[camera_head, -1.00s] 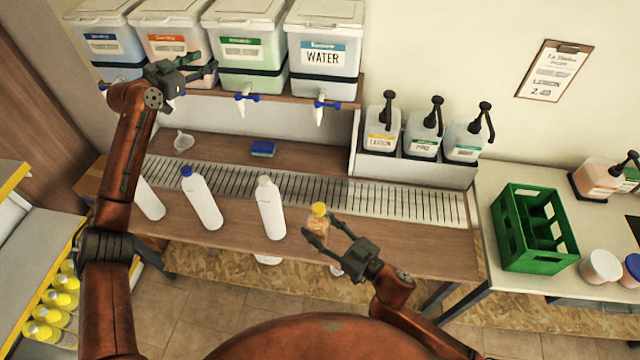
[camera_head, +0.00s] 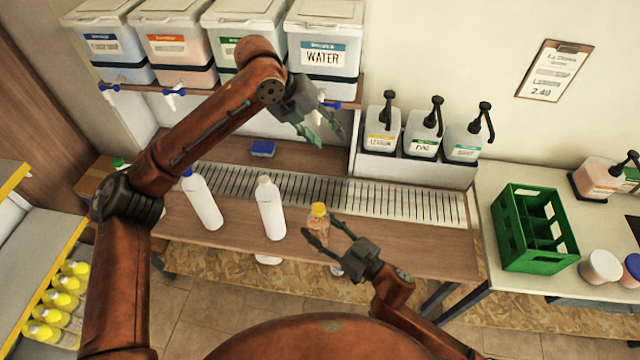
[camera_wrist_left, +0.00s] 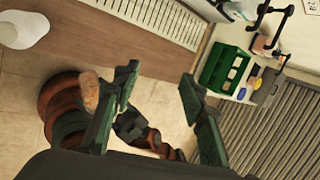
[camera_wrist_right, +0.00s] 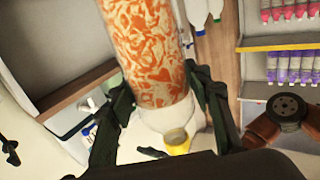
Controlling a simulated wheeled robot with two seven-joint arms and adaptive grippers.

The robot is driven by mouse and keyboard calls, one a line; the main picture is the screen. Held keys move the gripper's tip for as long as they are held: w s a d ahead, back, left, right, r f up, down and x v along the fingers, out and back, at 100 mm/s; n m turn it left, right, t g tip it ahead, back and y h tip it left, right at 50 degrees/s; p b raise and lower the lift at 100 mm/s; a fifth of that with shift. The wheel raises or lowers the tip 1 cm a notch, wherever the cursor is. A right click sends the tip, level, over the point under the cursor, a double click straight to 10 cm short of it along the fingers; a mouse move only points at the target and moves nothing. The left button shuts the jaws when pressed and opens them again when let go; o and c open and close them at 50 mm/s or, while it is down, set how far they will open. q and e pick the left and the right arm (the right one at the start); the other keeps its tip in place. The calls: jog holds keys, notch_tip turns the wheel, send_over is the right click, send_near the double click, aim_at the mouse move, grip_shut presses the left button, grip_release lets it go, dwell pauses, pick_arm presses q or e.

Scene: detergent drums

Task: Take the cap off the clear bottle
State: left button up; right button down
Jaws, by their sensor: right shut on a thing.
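The clear bottle (camera_head: 317,222), with an orange-patterned body and a yellow cap (camera_head: 319,209), is upright at the front of the wooden counter. My right gripper (camera_head: 322,233) is shut around its body. In the right wrist view the bottle (camera_wrist_right: 150,50) fills the space between the fingers, and the yellow cap (camera_wrist_right: 177,141) is on its neck. My left gripper (camera_head: 325,134) is open and empty, above and behind the bottle, over the counter. Its fingers are spread apart in the left wrist view (camera_wrist_left: 158,85).
White bottles (camera_head: 270,207) stand left of the clear bottle, one with a blue cap (camera_head: 187,172). Behind are a drain grate (camera_head: 400,200), a blue sponge (camera_head: 262,148), dispenser drums (camera_head: 325,38) and pump containers (camera_head: 422,135). A green crate (camera_head: 535,230) is at right.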

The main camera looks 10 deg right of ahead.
pick_arm(q)
jog(key=s+f+m+y, duration=0.2)
jog(key=s+m+y, duration=0.1)
jog(key=s+m, duration=0.35)
jog(key=m+g+y, duration=0.1)
jog(key=m+y, duration=0.2)
jog(key=m, duration=0.1)
send_near(321, 209)
jog(key=shift+w+d+f, duration=0.25)
jog(key=shift+w+d, duration=0.05)
jog(key=shift+w, duration=0.1)
jog(key=shift+s+a+f, duration=0.2)
jog(key=shift+f, duration=3.9)
jog(key=shift+c, duration=0.3)
jog(key=shift+s, duration=0.15)
grip_shut()
